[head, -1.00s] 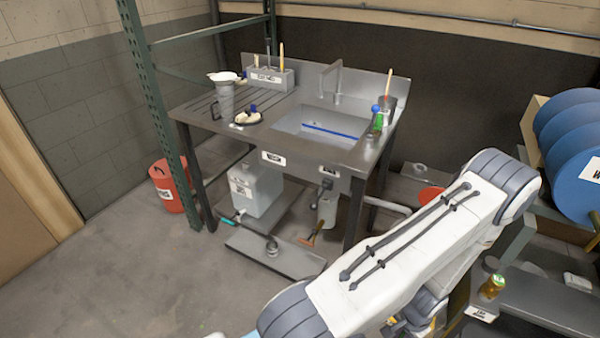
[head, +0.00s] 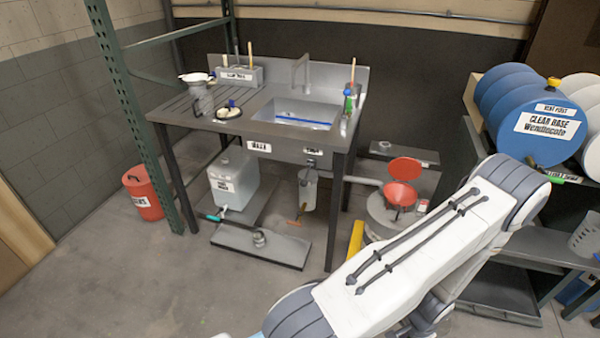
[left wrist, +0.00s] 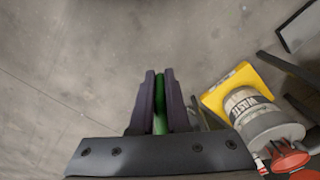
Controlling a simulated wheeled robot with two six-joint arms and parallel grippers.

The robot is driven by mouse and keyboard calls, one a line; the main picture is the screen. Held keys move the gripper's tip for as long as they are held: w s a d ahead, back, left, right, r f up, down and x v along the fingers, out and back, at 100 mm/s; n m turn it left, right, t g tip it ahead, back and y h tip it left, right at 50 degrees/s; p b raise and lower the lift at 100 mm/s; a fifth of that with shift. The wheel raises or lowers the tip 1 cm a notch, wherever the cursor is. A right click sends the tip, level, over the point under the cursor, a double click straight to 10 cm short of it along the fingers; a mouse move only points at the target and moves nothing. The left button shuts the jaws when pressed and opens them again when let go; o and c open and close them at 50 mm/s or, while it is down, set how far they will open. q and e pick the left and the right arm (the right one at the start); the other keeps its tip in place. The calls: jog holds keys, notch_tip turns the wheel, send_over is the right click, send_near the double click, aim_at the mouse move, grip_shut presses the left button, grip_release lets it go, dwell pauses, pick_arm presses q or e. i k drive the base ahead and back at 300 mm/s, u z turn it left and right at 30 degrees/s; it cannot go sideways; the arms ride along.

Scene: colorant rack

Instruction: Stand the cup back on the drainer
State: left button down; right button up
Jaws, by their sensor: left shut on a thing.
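My left gripper (left wrist: 159,73) shows in the left wrist view, above bare floor. It is shut on a slim green thing (left wrist: 159,112), mostly hidden between the fingers; I cannot tell whether it is the cup. The ribbed drainer (head: 175,108) is the left part of the sink bench in the head view, well away from me. A grey jug-like vessel with a white top (head: 199,97) stands on it. A round dark-rimmed item with white in it (head: 228,112) lies near the drainer's front. My right gripper is not in view.
The sink basin (head: 298,112) is right of the drainer. Below are a white canister (head: 232,180) and a low grey platform (head: 262,245). A drum with red funnel (head: 401,193) stands right of the bench; blue drums (head: 545,120) are far right. The front left floor is clear.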

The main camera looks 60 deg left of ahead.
aim_at(192, 111)
jog(key=z, duration=1.95)
jog(key=k, duration=2.9)
jog(key=u, duration=2.95)
jog(key=i, duration=0.55)
jog(key=z, duration=0.05)
